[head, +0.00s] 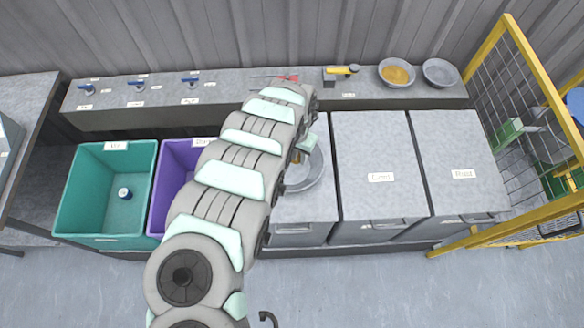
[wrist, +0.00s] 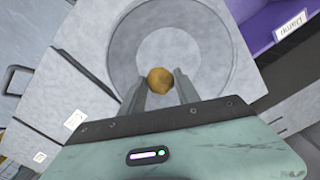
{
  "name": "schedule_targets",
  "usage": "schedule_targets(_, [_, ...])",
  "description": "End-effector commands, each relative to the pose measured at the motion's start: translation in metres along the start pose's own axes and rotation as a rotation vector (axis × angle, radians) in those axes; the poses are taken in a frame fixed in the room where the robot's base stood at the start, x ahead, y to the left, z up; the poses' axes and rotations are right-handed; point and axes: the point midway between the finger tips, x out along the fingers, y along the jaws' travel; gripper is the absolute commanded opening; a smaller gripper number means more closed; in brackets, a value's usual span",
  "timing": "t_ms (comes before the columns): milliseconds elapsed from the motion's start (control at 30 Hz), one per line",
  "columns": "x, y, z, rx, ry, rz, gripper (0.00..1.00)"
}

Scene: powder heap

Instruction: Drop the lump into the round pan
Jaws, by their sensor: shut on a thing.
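The lump (wrist: 159,80) is a small, rough brown-yellow ball in the wrist view. My gripper (wrist: 160,86) is shut on it, with the lump between the two grey fingertips. The round pan (wrist: 212,50) is a shallow grey dish behind the lump in the wrist view, and the lump appears in front of its inside. In the head view the pan (head: 312,174) sits on a grey cabinet top, partly hidden by my arm and hand. The height of the lump over the pan is hard to tell.
Left stand a teal bin (head: 80,195) holding a small dark-and-white item, and a purple bin (head: 165,190). Grey cabinets (head: 375,140) stand right. The back shelf holds a bowl of orange-yellow powder (head: 396,73), an empty bowl (head: 440,73) and tools. A yellow-framed mesh cage (head: 510,100) borders the right.

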Motion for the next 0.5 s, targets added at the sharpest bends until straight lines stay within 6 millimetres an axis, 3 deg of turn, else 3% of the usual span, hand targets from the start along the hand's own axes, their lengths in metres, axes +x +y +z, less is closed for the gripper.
schedule_targets(100, [0.0147, -0.0002, -0.0002, -0.001, 0.001, 0.0, 0.0])
schedule_targets(400, [0.0145, 0.0, -0.0002, 0.0, 0.0, 0.0, 0.0])
schedule_targets(433, [0.0145, 0.0, -0.0002, 0.0, 0.0, 0.0, 0.39])
schedule_targets(500, [0.0146, 0.0001, -0.0001, 0.0, 0.0, 0.0, 0.45])
